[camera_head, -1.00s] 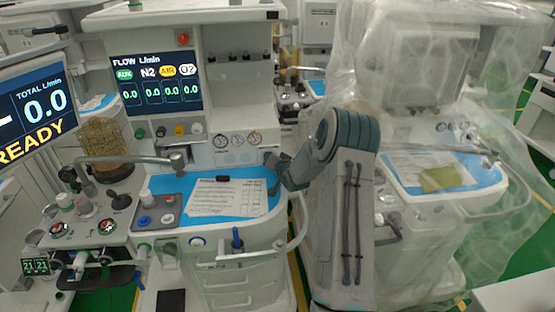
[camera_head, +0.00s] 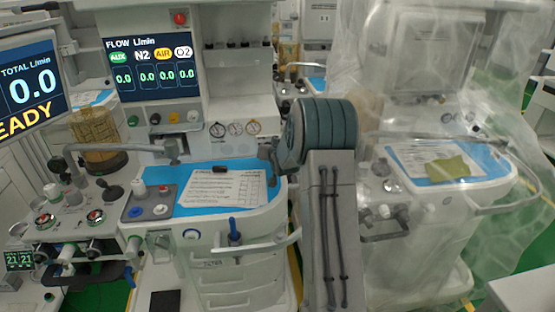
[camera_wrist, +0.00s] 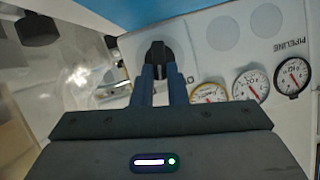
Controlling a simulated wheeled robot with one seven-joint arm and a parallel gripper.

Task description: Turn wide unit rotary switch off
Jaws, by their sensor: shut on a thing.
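The wide unit (camera_head: 225,82) is the white anaesthesia cart with the flow screen (camera_head: 153,70) and a row of gauges. In the wrist view, its rotary switch (camera_wrist: 158,51) is a black knob on a round grey base, on the white panel left of the gauges. My gripper (camera_wrist: 154,74) has its two dark blue fingers shut on the knob. In the head view, my arm's grey joint hides the switch and most of the gripper by the panel's right edge.
A blue worktop with a paper (camera_head: 226,188) lies below the panel. A plastic-draped cart (camera_head: 420,215) stands close to my arm on the right. A metal arm (camera_head: 115,148) reaches across at left. Three gauges (camera_wrist: 251,86) sit beside the knob.

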